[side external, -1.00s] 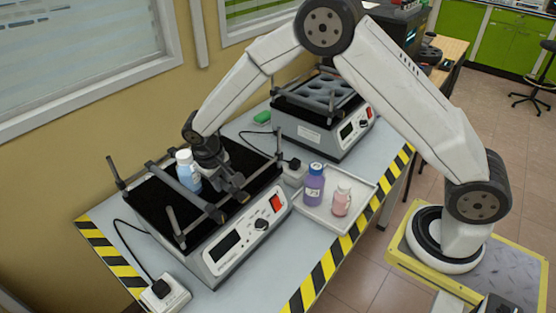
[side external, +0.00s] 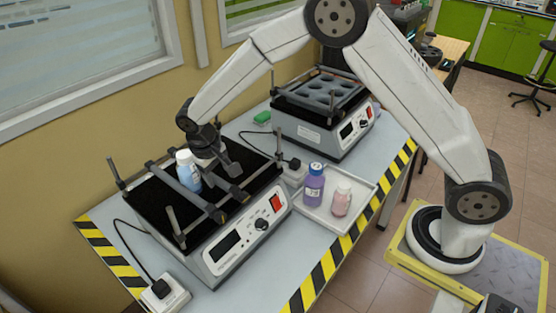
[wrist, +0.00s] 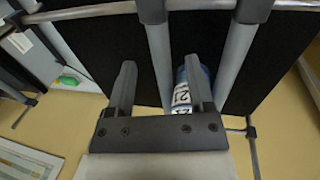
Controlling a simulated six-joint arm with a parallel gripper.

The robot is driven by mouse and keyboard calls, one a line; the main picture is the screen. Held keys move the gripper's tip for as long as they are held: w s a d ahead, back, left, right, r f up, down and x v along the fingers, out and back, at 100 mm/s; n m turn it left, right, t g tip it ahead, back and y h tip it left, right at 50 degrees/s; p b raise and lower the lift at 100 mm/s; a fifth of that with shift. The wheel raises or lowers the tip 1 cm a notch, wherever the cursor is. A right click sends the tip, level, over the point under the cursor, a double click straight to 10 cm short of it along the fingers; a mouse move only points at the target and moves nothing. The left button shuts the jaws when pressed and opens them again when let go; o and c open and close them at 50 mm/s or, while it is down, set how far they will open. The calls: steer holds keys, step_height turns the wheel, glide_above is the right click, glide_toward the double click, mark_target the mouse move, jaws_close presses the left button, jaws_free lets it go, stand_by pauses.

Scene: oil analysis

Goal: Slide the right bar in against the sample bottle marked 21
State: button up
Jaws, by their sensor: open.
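The sample bottle marked 21 (side external: 188,174) has a white cap and a blue body. It stands upright on the black platform of the near shaker, and its label shows in the wrist view (wrist: 181,96). The right bar (side external: 235,190) is grey and lies to its right; it also shows in the wrist view (wrist: 153,35). The left bar (side external: 205,205) lies on the other side of the bottle. My gripper (side external: 214,160) is open above the right bar, its fingers on either side of it in the wrist view (wrist: 160,65).
A white tray (side external: 322,215) with a purple bottle (side external: 313,184) and a pink bottle (side external: 342,200) is right of the shaker. A second shaker (side external: 325,130) stands behind. Corner posts (side external: 175,225) rise from the near shaker.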

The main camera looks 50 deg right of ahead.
steer(key=shift+a+r, duration=0.25)
steer(key=shift+r, duration=0.9)
steer(key=shift+a+r, duration=0.2)
steer(key=shift+r, duration=0.95)
steer(key=s+d+t+y, duration=0.1)
steer(key=s+d, duration=0.4)
steer(key=s, duration=0.5)
steer(key=s+d+t+y, duration=0.1)
steer(key=s+d, duration=0.4)
steer(key=s, duration=0.5)
steer(key=shift+s+r+t, duration=0.25)
steer(key=shift+r+t, duration=0.05)
steer(key=shift+o, duration=0.2)
steer(key=shift+d, duration=0.1)
